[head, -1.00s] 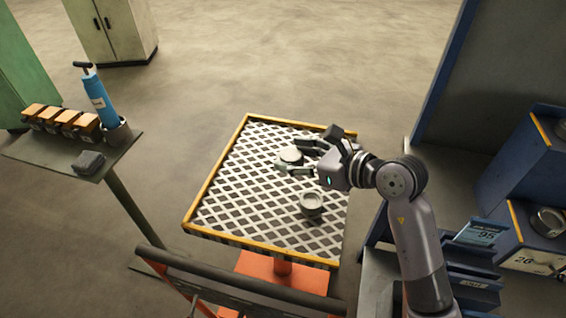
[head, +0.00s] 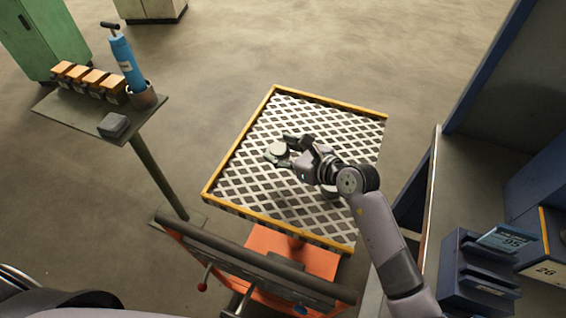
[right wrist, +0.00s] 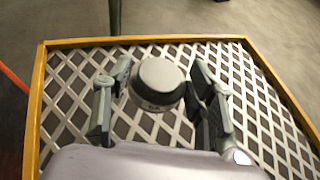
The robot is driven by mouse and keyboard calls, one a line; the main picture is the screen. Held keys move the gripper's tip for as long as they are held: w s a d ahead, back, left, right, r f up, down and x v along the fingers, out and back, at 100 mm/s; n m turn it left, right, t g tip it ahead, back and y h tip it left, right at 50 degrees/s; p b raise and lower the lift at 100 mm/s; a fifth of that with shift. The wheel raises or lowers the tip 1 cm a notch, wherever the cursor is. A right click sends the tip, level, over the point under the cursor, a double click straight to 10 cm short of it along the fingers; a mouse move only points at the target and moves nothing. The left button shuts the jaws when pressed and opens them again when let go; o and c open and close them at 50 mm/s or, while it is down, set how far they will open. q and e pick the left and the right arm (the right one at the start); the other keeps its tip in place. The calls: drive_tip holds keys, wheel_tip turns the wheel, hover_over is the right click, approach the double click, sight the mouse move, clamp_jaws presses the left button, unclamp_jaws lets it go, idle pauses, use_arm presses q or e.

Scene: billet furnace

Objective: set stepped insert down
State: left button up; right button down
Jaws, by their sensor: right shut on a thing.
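My right gripper (head: 282,148) is shut on the stepped insert (head: 277,149), a pale grey round piece with a narrower top. The right wrist view shows the insert (right wrist: 157,83) upright between the two fingers, over the lattice. The insert is over the left-middle part of the yellow-rimmed lattice tray (head: 238,138). I cannot tell whether its underside touches the lattice. A second round grey piece (head: 330,193) is on the tray, mostly hidden under my right wrist. My left gripper is not in view.
The tray sits on an orange cart (head: 290,254) with a dark bar in front. Blue racks (head: 470,275) stand at right. Much lattice is bare.

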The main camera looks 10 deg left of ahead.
sight(283, 173)
wheel_tip(283, 173, down, 2)
drive_tip(key=shift+f, duration=0.1)
wheel_tip(283, 173, down, 3)
drive_tip(key=shift+f, duration=0.15)
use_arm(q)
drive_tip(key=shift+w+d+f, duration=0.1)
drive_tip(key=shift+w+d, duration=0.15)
use_arm(e)
drive_tip(key=shift+f, duration=0.15)
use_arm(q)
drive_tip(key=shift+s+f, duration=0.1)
use_arm(e)
drive_tip(key=shift+f, duration=0.1)
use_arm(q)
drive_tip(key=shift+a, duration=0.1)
use_arm(e)
drive_tip(key=c, duration=0.7)
unclamp_jaws()
drive_tip(key=shift+f, duration=0.15)
